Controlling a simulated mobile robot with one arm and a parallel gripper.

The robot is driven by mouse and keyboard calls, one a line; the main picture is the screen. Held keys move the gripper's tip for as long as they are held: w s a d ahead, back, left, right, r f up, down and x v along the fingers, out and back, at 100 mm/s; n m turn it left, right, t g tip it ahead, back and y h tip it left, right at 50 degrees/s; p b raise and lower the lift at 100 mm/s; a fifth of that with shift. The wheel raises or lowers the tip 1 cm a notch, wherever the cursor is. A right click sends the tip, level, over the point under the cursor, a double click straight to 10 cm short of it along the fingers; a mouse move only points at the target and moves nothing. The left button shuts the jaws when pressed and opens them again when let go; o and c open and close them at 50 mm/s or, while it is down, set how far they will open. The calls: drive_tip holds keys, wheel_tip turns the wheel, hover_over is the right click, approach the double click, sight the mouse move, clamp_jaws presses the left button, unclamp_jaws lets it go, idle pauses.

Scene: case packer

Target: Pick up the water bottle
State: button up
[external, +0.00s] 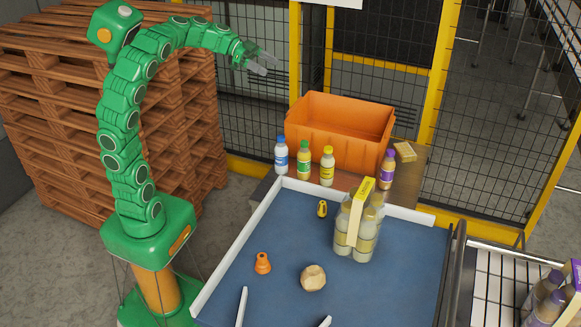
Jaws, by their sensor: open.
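The water bottle (281,156) appears to be the clear-white one with a blue cap and blue label. It stands upright at the left end of a row of bottles, on the ledge behind the blue table. My gripper (267,65) is open and empty, high in the air above and slightly left of this bottle, well apart from it. My green arm arches over from the left and its fingers point to the right.
A green-capped bottle (304,160) and a yellow-capped bottle (327,167) stand right of it. An orange crate (345,112) is close behind. A purple-capped bottle (387,170) stands farther right. A bottle pack (359,228) sits on the blue table (290,220). A wire fence (250,100) runs behind.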

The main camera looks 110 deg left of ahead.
approach(285, 153)
drive_tip(key=w+a+f, duration=0.2)
drive_tip(key=shift+d+x, duration=0.15)
drive_tip(key=shift+x, duration=1.7)
drive_tip(key=shift+d+x, duration=0.1)
drive_tip(key=shift+x, duration=1.7)
drive_tip(key=shift+f, duration=0.15)
drive_tip(key=c, duration=1.3)
drive_tip(key=shift+o, duration=0.2)
